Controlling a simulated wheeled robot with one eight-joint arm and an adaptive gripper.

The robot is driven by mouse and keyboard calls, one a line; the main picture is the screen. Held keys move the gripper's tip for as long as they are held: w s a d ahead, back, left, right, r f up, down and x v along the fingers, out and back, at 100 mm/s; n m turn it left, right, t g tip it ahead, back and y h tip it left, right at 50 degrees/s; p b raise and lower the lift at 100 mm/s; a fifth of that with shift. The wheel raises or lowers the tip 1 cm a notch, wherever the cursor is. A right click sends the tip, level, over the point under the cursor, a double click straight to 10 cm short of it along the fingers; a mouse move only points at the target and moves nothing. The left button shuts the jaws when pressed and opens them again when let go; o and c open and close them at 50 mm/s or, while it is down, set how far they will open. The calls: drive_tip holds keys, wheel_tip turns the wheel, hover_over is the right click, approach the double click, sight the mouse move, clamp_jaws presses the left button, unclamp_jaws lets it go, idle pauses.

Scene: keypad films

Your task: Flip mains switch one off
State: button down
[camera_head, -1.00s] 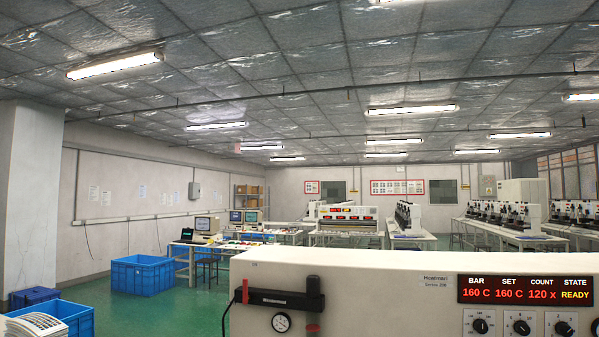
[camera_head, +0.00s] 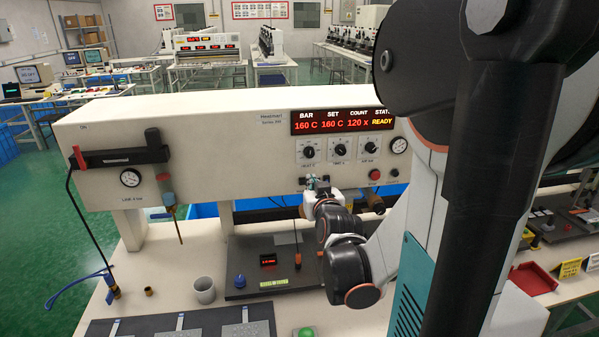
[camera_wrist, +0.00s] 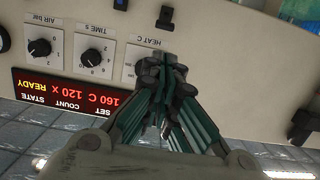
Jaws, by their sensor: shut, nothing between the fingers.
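The white press panel (camera_head: 230,130) fills the middle of the head view. A small black switch (camera_head: 302,181) sits low on it, under the left knob, and shows upside down at the top of the wrist view (camera_wrist: 165,17). Its marking is not readable, so I cannot tell if it is mains switch one. My gripper (camera_head: 312,184) is shut and empty, in front of the panel just right of this switch. In the wrist view the closed fingertips (camera_wrist: 165,62) overlap the HEAT knob's plate, a little apart from the switch in the picture.
The red display (camera_head: 342,121) reads READY above three knobs (camera_head: 340,149). A red button (camera_head: 375,174) sits to the right. A black clamp bar (camera_head: 120,158) with a hanging lead is on the left. A grey cup (camera_head: 204,290) stands on the bench below.

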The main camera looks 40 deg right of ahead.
sight(304, 182)
drive_tip(key=b+x, duration=0.1)
drive_tip(key=x, duration=0.9)
drive_tip(key=shift+w, duration=0.1)
